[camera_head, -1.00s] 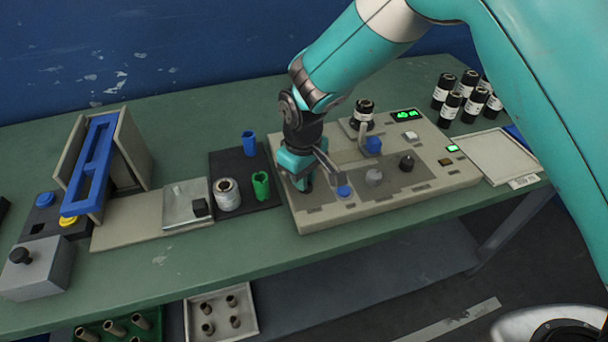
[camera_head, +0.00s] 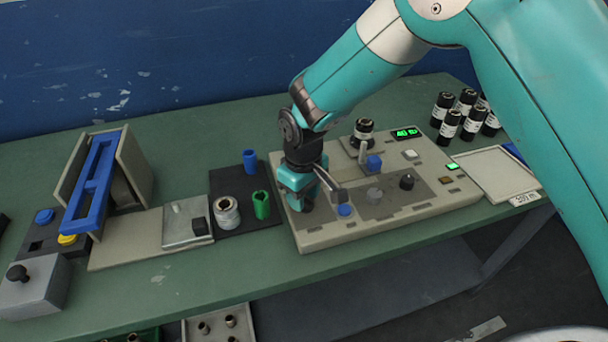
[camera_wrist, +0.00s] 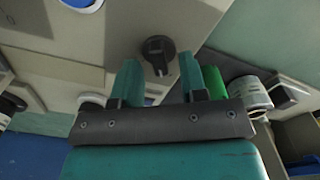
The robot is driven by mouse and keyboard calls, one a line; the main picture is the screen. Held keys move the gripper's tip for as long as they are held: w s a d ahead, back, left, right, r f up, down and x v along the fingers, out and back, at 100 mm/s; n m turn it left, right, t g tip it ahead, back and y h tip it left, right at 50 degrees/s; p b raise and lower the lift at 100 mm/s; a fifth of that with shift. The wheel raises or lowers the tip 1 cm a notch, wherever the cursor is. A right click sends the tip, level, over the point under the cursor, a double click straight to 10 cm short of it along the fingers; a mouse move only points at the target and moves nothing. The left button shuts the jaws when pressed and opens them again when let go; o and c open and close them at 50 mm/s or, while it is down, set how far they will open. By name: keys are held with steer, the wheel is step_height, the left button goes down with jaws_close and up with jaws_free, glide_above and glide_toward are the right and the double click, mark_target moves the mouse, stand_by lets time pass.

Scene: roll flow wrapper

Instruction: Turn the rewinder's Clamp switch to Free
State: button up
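The rewinder (camera_head: 330,232) is a beige panel box with knobs, buttons and a lit green display, in the middle of the bench in the head view. My gripper (camera_head: 302,204) is over its left front part, pointing down. My gripper hides that spot in the head view. The switch's labels are too small to read, so its setting cannot be told.
A blue button (camera_head: 345,210), a grey knob (camera_head: 374,195) and a black knob (camera_head: 407,182) sit right of my gripper. A green cup (camera_head: 262,205) and white roll (camera_head: 227,213) stand left of the panel. Dark labelled rolls (camera_head: 449,126) stand at the back right.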

step_height(320, 180, up, 17)
steer(key=shift+b, duration=0.4)
steer(key=shift+r, duration=0.1)
steer(key=s+d+r+y, duration=0.2)
steer(key=s+d+r, duration=0.3)
steer(key=s+d, duration=0.25)
steer(key=s+d+m+y, duration=0.1)
steer(key=s+d, duration=0.2)
steer(key=s, duration=0.4)
steer(key=s+d+m+y+p, duration=0.1)
steer(key=s+d, duration=0.2)
steer(key=s, duration=0.5)
steer(key=shift+s+d+r, duration=0.2)
